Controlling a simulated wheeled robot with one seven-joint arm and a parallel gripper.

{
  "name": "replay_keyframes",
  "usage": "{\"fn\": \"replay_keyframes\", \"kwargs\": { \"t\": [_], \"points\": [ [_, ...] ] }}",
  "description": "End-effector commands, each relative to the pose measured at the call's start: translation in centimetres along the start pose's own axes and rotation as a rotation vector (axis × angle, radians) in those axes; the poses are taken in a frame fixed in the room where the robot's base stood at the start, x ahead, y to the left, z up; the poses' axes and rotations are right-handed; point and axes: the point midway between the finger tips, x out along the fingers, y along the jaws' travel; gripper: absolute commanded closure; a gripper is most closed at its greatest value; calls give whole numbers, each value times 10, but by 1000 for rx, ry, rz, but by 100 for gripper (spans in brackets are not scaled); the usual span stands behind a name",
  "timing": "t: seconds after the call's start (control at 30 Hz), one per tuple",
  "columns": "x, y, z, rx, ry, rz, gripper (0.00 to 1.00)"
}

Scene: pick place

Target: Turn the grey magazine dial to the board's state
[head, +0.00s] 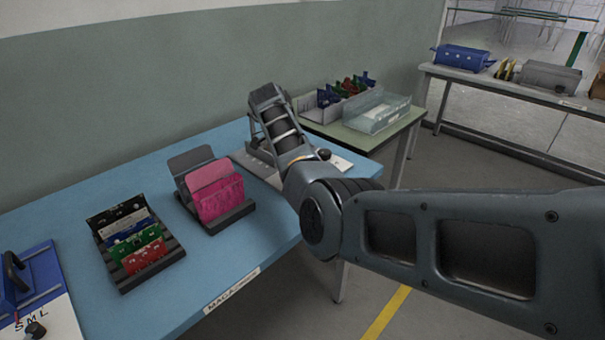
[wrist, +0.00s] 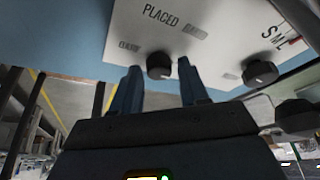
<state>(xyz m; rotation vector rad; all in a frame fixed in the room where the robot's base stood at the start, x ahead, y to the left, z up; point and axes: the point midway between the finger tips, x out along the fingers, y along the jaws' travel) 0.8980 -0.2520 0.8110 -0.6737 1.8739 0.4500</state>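In the wrist view a white plate (wrist: 205,15) carries the word PLACED, two small tags and a dark round dial (wrist: 160,66). The tags are too small to read surely. My gripper (wrist: 161,75) is open, with one finger on each side of this dial and gaps showing between. A second dark dial (wrist: 259,73) sits to the right near the letters S M L and a red mark. In the head view my arm hides much of the grey magazine; its white plate (head: 341,163) and a dark dial (head: 324,154) show beside my arm.
On the blue table (head: 110,200) stand a rack of circuit boards (head: 135,248), a holder with a pink folder (head: 216,190) and a blue magazine (head: 38,268) with an S M L dial (head: 35,329). Behind, a green table holds a clear bin (head: 376,112).

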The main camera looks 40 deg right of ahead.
Motion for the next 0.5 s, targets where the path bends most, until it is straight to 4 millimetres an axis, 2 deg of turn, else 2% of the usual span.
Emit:
{"fn": "replay_keyframes", "kwargs": {
  "t": [0.13,0.37,0.5],
  "points": [
    [0,0,0,-1,0,0,43],
    [-1,0,1,-2,0,-1,43],
    [-14,0,1,-1,-2,-2,43]
  ]
}}
